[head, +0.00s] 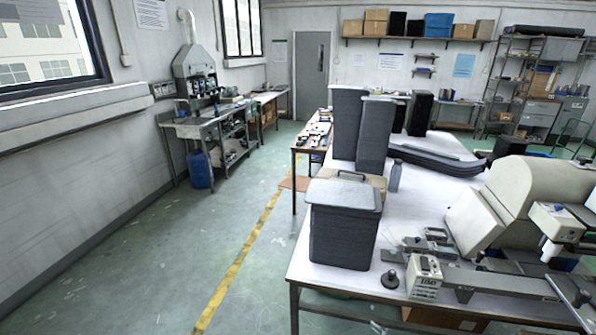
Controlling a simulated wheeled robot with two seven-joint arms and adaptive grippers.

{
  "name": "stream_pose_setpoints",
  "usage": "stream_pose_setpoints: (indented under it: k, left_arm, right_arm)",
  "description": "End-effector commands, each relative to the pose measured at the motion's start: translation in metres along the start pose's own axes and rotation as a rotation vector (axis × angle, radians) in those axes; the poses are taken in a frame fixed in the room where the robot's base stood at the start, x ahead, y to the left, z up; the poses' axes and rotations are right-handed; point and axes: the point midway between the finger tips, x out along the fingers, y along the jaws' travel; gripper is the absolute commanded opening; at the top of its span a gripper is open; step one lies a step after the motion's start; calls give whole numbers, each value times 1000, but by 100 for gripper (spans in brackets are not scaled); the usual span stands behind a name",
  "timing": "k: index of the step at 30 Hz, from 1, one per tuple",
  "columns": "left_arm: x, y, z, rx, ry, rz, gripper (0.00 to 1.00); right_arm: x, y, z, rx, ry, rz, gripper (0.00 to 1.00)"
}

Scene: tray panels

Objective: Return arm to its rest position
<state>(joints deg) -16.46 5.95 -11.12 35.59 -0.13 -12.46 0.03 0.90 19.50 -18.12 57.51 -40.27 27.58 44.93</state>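Neither of my arms shows in the head view, and neither gripper can be seen. No arm rest position is marked in the picture. The long white-topped table (430,205) stands on the right, with its near corner toward the middle of the picture. A dark grey lidded bin (343,235) stands upright at its near left edge.
A beige machine (540,195) and a small boxed instrument (424,277) sit at the right. A metal workbench (210,125) lines the left wall. Green floor (150,265) with a yellow line is clear at left.

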Motion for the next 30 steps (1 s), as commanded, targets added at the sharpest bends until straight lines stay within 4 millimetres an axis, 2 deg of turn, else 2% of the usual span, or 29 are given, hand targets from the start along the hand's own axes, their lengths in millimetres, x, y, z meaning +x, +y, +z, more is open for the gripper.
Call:
stream_pose_setpoints:
  k: [1,6,11,15,24,30]
  left_arm:
    - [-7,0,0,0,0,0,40]
    - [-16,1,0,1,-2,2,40]
    - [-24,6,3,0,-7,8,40]
    - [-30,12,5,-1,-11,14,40]
    - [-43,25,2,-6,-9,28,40]
    - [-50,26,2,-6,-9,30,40]
  right_arm:
    - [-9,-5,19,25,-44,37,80]
    - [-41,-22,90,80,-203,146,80]
    - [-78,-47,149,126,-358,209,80]
    - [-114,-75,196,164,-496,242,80]
    - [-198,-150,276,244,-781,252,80]
    - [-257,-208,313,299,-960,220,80]
